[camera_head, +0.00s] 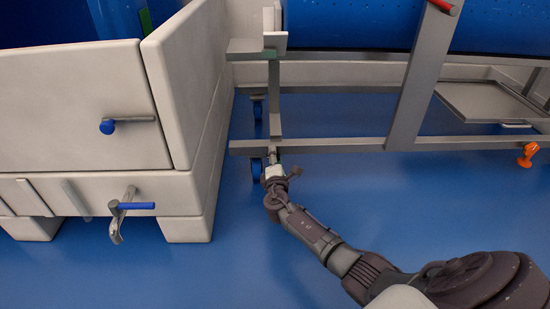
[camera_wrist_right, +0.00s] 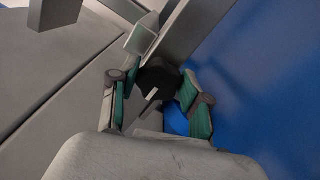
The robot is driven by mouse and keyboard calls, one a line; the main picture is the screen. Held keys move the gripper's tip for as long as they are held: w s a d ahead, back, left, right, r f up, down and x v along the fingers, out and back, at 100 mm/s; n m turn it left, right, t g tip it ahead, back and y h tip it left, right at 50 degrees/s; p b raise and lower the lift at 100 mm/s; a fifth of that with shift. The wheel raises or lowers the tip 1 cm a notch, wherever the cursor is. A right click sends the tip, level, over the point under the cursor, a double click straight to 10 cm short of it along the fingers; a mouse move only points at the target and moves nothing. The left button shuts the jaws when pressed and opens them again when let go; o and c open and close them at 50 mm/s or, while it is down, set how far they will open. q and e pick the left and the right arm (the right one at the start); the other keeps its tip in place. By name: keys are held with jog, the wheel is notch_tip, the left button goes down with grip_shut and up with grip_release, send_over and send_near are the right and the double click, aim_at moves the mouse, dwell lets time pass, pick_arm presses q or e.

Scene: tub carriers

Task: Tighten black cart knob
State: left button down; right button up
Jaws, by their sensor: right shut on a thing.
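The cart (camera_head: 335,146) is a grey metal frame under a blue tub. My right gripper (camera_head: 274,172) reaches in from the lower right to the frame's lower left corner. In the right wrist view its green-padded fingers (camera_wrist_right: 160,102) are on both sides of a dark, black knob (camera_wrist_right: 158,78), shut on it. The knob is hidden behind my gripper in the head view. My left gripper is not in view.
A white box-shaped unit (camera_head: 107,100) with blue-tipped handles stands close on the left. A blue caster wheel (camera_head: 256,168) is just beside my gripper. The blue floor in front is clear.

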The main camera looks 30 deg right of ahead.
jog(key=shift+f+m, duration=0.15)
jog(key=shift+m, duration=1.8)
jog(key=shift+f+m, duration=0.15)
jog(key=shift+m, duration=1.8)
jog(key=o, duration=1.2)
jog(key=shift+c, duration=0.2)
jog(key=shift+s, duration=0.1)
jog(key=v, duration=0.7)
jog(key=shift+a, duration=0.2)
jog(key=shift+s, duration=0.15)
